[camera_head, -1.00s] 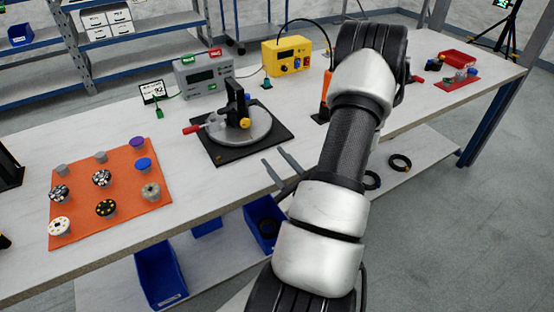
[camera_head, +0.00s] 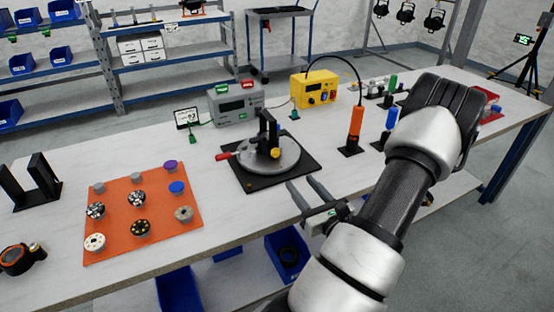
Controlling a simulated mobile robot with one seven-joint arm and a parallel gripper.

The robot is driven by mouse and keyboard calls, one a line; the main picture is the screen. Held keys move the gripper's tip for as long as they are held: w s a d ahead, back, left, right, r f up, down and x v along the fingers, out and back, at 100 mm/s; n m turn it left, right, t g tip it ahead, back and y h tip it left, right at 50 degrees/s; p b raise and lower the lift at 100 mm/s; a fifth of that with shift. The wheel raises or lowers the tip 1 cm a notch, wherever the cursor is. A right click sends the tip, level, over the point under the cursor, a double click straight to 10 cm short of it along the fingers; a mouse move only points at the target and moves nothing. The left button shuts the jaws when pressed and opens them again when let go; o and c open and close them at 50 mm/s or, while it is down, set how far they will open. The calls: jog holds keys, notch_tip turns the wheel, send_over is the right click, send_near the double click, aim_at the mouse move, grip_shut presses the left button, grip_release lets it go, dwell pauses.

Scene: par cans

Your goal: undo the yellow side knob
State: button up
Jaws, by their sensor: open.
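The yellow side knob (camera_head: 276,153) sits on the near side of a black upright bracket (camera_head: 267,132). The bracket stands on a round grey turntable (camera_head: 282,158) on a black square mat (camera_head: 296,172). A red-tipped handle (camera_head: 223,156) sticks out to the left of the turntable. Whether the knob is tight or loose cannot be seen.
An orange mat (camera_head: 157,238) with several knobs lies at the left. A grey meter box (camera_head: 233,104), a yellow power unit (camera_head: 314,90) and an upright orange tool (camera_head: 355,128) stand behind and right. Blue bins (camera_head: 173,290) are below the table. Bare tabletop lies between the mats.

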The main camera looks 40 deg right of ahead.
aim_at(276, 154)
jog(key=b+x, duration=0.1)
jog(key=x, duration=1.3)
jog(key=shift+w, duration=0.2)
jog(key=shift+f, duration=0.1)
jog(key=c, duration=1)
jog(key=n+b, duration=0.1)
jog(key=n, duration=0.1)
jog(key=shift+a+f+n, duration=0.1)
jog(key=shift+n, duration=0.3)
jog(key=shift+c, duration=0.4)
jog(key=o, duration=1.1)
jog(key=shift+s, duration=0.1)
jog(key=p+v, duration=0.1)
jog(key=v, duration=1.6)
jog(key=shift+s, duration=0.15)
